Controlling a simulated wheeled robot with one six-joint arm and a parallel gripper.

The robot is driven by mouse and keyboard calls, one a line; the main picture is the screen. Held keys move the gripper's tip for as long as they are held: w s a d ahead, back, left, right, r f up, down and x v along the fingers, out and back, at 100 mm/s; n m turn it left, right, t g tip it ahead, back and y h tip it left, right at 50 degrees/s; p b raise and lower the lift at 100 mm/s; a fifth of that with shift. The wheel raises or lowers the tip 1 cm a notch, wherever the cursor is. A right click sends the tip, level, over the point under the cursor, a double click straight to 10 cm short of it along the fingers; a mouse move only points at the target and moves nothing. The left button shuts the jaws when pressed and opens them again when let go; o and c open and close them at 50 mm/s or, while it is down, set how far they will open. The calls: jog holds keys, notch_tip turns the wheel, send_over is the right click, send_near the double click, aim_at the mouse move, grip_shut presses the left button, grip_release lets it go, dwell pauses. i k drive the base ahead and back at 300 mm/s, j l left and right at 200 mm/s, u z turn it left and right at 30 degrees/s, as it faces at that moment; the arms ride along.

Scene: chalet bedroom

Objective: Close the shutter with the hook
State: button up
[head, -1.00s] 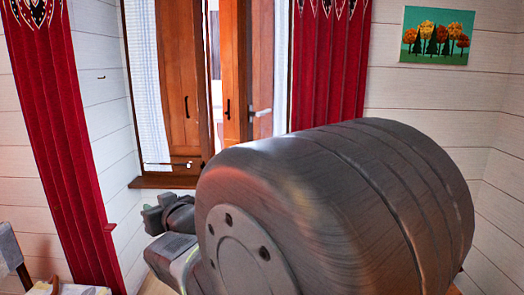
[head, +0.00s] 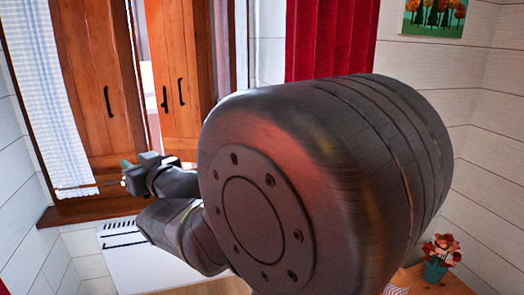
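Two brown wooden shutter panels stand at the window in the head view. The left panel (head: 92,60) and the right panel (head: 182,60) have dark upright handles. A bright gap shows between them, so they are not flush. A thin dark rod that looks like the hook (head: 85,187) lies across the low left of the window, its right end close to my gripper. My gripper (head: 128,172) is at the lower edge of the left panel, above the sill. It is small and seen from behind; I cannot tell whether it touches the rod or is open.
A wooden sill (head: 90,209) runs under the window, with a white heater-like box (head: 140,262) below. A pale checked curtain (head: 45,100) hangs left and a red curtain (head: 330,40) right. A flower pot (head: 436,268) stands lower right. My arm hides much of the middle.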

aim_at(169, 24)
jog(key=i+j+z, duration=0.2)
jog(key=j, duration=0.25)
jog(key=i+j+z, duration=0.2)
jog(key=i+j, duration=0.15)
jog(key=i+j+z, duration=0.2)
jog(key=j, duration=0.4)
jog(key=i+j+z, duration=0.2)
jog(key=j, duration=0.35)
jog(key=i+j+z, duration=0.2)
jog(key=j, duration=0.3)
jog(key=j+z, duration=0.2)
jog(key=j, duration=0.4)
jog(key=j+z, duration=0.2)
jog(key=j, duration=0.4)
jog(key=i, duration=0.05)
